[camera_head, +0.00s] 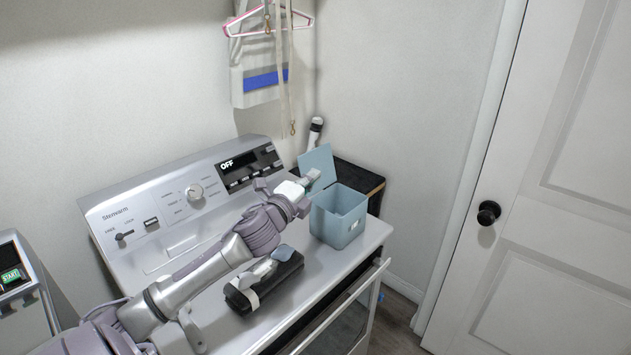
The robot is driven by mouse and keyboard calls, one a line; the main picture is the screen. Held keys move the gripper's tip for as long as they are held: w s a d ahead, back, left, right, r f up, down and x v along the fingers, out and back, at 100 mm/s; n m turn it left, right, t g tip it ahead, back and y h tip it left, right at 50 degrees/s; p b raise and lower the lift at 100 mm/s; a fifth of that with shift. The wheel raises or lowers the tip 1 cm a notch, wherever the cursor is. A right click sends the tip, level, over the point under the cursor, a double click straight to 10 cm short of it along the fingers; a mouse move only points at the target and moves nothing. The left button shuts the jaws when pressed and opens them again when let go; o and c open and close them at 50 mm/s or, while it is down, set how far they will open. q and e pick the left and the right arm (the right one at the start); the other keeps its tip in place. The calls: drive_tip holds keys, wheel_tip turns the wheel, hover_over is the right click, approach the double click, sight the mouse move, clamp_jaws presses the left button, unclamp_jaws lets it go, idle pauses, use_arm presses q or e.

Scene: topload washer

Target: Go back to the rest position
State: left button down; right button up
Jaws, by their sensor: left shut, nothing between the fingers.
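My left arm reaches in from the lower left over a white and silver top-load machine (205,318). My left gripper (311,177) is shut and empty. It is above the machine's top at the right, by the raised lid (319,162) of a light blue box (340,222). I cannot tell whether the fingertips touch the lid. The box stands open on the right end of the top, and its inside is mostly out of sight. My right gripper is not in view.
A black object with a grey and pale blue piece (264,279) lies on the machine's top below my arm. The control panel (185,195) with an OFF display stands behind. Hangers (268,30) hang above. A closed white door (553,215) is at right.

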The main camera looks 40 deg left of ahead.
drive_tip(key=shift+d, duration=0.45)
